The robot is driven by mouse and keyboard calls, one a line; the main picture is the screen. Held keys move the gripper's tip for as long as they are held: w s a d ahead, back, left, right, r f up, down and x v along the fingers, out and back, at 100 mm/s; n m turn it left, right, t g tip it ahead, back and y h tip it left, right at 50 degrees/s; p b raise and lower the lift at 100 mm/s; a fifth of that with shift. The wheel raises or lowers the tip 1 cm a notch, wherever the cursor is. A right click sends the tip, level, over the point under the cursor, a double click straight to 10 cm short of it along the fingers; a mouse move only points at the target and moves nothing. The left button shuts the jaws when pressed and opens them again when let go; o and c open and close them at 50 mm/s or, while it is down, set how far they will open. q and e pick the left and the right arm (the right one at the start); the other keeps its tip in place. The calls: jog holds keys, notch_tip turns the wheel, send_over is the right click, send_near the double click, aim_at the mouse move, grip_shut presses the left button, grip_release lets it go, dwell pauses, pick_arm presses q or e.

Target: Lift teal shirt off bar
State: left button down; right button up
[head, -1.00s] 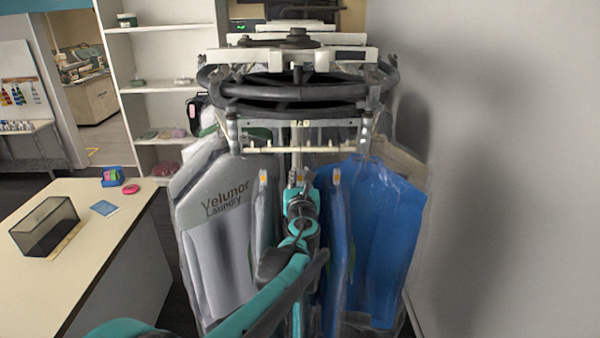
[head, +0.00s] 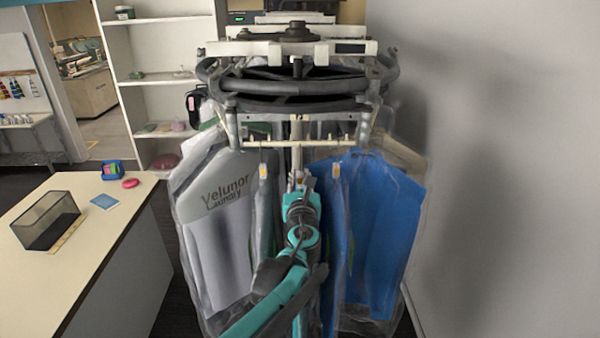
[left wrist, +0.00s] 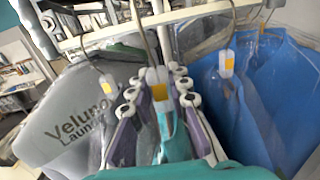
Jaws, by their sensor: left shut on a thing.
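My left gripper (head: 305,182) is among the hanging garments in the middle of the rail. In the left wrist view, its fingers (left wrist: 158,92) are shut around the pale hanger neck with a yellow tag (left wrist: 158,84). A narrow teal strip of the teal shirt (left wrist: 171,128) shows between the fingers, below that neck. The hanger's wire hook (left wrist: 141,28) rises at the bar (left wrist: 115,31); whether it touches the bar is unclear. In the head view my arm hides most of the teal shirt. My right gripper is not in view.
A grey bagged garment with lettering (head: 215,230) hangs close on the left, and a blue bagged garment (head: 385,225) close on the right. The round rail frame (head: 290,85) is above. A wall is at right. A table (head: 105,245) with a dark box (head: 45,220) is at left.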

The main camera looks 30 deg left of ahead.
pick_arm(q)
jog(key=p+v, duration=0.9)
jog(key=v, duration=1.5)
jog(key=shift+s, duration=0.4)
jog(key=shift+d, duration=0.1)
